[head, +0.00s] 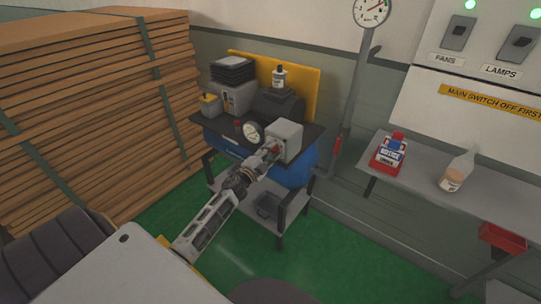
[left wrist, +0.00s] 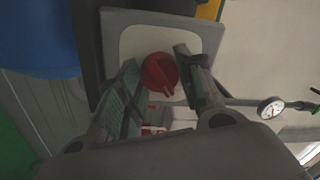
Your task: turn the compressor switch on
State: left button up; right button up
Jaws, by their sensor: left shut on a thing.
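The compressor, with its blue tank (head: 300,172) and dark motor (head: 278,106), stands at the centre of the head view. A grey switch box (head: 289,137) is on its front right, and its pale plate (left wrist: 135,42) fills the upper middle of the left wrist view. A red rotary knob (left wrist: 160,74) is on that plate. My left gripper (head: 269,151) reaches the box; its two fingers lie either side of the knob and are shut on it. The knob is mostly hidden by the fingers in the head view. My right gripper is not seen.
Stacked boards (head: 90,110) rise at the left. A round gauge (head: 252,132) sits close beside the gripper. A vertical pipe (head: 355,95) and a shelf (head: 440,195) with a red-and-white container (head: 389,153) and bottle (head: 457,172) are at right. Green floor (head: 235,255) shows in front.

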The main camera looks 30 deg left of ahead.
pick_arm(q)
jog(key=shift+m, duration=0.8)
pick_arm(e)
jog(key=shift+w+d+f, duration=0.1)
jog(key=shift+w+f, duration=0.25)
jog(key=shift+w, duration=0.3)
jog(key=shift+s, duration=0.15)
pick_arm(q)
jog(key=o, duration=1)
jog(key=shift+s+f, duration=0.1)
jog(key=shift+s, duration=1)
jog(key=shift+s+a+f, duration=0.15)
jog(key=shift+s+f, duration=0.05)
jog(key=shift+s, duration=2.25)
jog(key=shift+s+a+f, duration=0.1)
jog(key=shift+s+f, duration=0.05)
jog(key=shift+s, duration=2.3)
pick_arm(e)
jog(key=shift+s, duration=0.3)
